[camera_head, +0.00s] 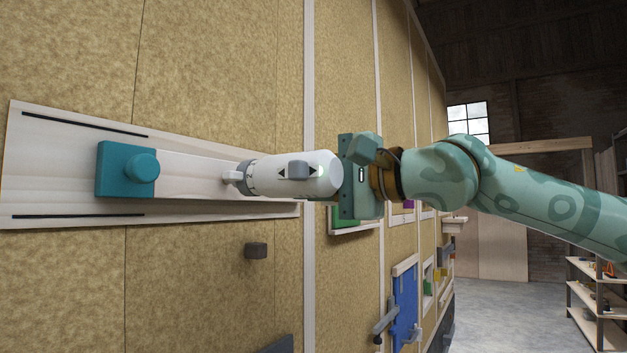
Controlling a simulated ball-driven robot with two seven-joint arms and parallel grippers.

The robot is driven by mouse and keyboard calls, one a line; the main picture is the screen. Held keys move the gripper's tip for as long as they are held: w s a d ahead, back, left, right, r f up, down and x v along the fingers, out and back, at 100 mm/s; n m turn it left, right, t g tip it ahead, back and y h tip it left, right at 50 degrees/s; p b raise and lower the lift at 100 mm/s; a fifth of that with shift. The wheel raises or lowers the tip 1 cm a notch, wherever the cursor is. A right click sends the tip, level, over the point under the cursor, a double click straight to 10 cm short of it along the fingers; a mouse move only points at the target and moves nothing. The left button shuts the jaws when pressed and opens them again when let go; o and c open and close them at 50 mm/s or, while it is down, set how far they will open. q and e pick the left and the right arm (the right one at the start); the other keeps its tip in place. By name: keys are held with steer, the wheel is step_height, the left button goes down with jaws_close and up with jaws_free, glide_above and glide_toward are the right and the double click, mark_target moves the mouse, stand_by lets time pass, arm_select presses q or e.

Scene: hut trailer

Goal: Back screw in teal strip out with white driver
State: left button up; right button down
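The white driver (275,178) is held level in front of the wall, its narrow nose pointing left. A grey piece with dark arrow marks sits on its side. My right gripper (338,176) is behind the driver's rear end and appears shut on it; its fingertips are hidden. The driver's nose overlaps a pale plank; I cannot tell if it touches. A teal block with a round knob (126,168) sits at the plank's left end, apart from the driver. I cannot make out a separate teal strip or any screw. My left gripper is out of view.
The pale board (50,180) behind the block has two dark slots. A dark peg (256,250) sticks out of the wall below. Farther right are a blue panel (404,300) with handles and a shelf rack (594,300). The floor between is clear.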

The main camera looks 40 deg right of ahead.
steer(key=shift+s+d, duration=0.15)
steer(key=shift+s, duration=0.15)
stand_by(0.9)
steer(key=shift+s+r, duration=0.15)
stand_by(0.9)
steer(key=shift+s+d, duration=0.25)
steer(key=shift+s, duration=0.3)
steer(key=shift+s+d, duration=0.25)
steer(key=shift+s, duration=0.35)
steer(key=shift+s+d, duration=0.1)
steer(key=shift+d, duration=0.1)
steer(key=shift+d+r+p, duration=0.2)
steer(key=shift+d+p, duration=0.4)
steer(key=shift+d, duration=0.45)
steer(key=d, duration=0.5)
steer(key=shift+s+d+f, duration=0.3)
steer(key=shift+s, duration=0.1)
